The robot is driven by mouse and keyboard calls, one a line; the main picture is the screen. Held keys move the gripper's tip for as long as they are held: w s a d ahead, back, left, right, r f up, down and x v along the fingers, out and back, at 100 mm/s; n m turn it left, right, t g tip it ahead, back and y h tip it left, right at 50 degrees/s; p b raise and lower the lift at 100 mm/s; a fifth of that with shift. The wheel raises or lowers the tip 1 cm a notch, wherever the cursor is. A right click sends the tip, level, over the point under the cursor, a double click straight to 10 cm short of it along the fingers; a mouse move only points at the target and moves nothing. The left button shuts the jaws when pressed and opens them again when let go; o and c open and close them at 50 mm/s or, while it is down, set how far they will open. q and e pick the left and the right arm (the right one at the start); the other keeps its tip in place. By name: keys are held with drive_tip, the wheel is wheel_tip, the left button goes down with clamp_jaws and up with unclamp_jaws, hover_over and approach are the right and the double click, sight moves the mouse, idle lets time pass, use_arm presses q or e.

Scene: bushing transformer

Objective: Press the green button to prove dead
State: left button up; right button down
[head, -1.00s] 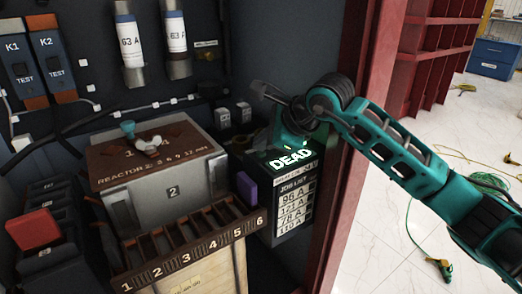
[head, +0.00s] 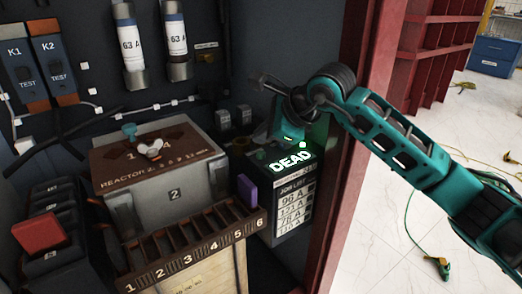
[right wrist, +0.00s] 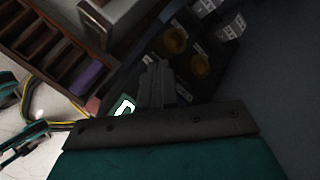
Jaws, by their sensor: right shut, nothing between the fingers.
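My right gripper (head: 288,124) hangs over the back of a dark box whose lit sign (head: 291,161) reads DEAD. Its fingertips are hard to make out in the head view. In the right wrist view its dark fingers (right wrist: 157,68) are shut with nothing between them. They point towards a dark panel with two dim yellowish round parts (right wrist: 174,40). Part of the lit sign also shows there (right wrist: 125,107). I cannot make out a green button in either view; contact with one cannot be told. My left gripper is not in view.
A grey reactor case (head: 173,198) and a numbered wooden rack (head: 205,246) stand left of the sign box. A purple block (head: 247,190) sits at the rack's right end. A red cabinet post (head: 345,190) is close on the right. Cables (head: 440,262) lie on the floor.

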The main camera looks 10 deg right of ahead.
sight(264, 156)
wheel_tip(264, 156, up, 4)
drive_tip(key=shift+r+p, duration=0.1)
drive_tip(key=shift+p, duration=1.1)
